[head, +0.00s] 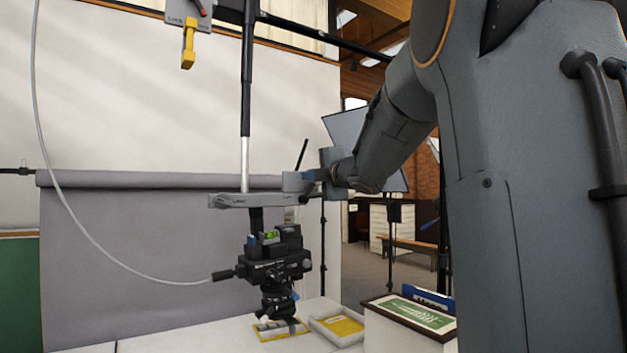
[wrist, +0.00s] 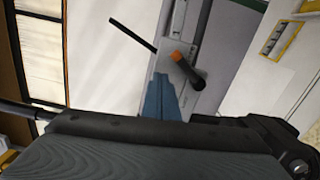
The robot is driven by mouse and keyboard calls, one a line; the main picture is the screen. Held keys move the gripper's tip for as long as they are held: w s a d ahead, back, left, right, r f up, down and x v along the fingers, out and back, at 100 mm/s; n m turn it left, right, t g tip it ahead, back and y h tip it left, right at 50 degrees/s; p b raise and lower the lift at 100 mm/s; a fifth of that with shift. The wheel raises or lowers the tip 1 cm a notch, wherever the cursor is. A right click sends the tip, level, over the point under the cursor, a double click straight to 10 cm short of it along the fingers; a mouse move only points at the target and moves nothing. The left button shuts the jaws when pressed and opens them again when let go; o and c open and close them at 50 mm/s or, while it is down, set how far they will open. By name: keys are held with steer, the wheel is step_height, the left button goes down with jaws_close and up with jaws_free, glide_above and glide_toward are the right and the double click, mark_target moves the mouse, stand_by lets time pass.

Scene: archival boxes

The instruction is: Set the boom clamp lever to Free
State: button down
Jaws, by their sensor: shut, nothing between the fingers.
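In the head view, a yellow lever (head: 188,45) hangs down from a small grey plate (head: 176,17) with lettering that seems to read "Lock". A grey bar (head: 240,201) with small, hard-to-read lettering is lower, on the upright pole above the camera. I cannot tell for certain which is the boom clamp. My gripper (head: 300,181) is shut and empty at the right end of this bar. In the wrist view, my blue fingertips (wrist: 160,80) lie over or close to a grey plate, beside a black handle with an orange end (wrist: 188,70). Contact cannot be told.
A black camera rig (head: 275,268) hangs below the bar, with a pale cable looping to its left. A thin black rod (wrist: 132,34) sticks out near my fingers.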

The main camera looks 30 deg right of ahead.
steer(key=s+r+b, duration=0.1)
steer(key=s+b, duration=0.1)
steer(key=s, duration=0.8)
steer(key=shift+s+a+r, duration=0.2)
steer(key=shift+s+a, duration=0.05)
steer(key=shift+s, duration=0.05)
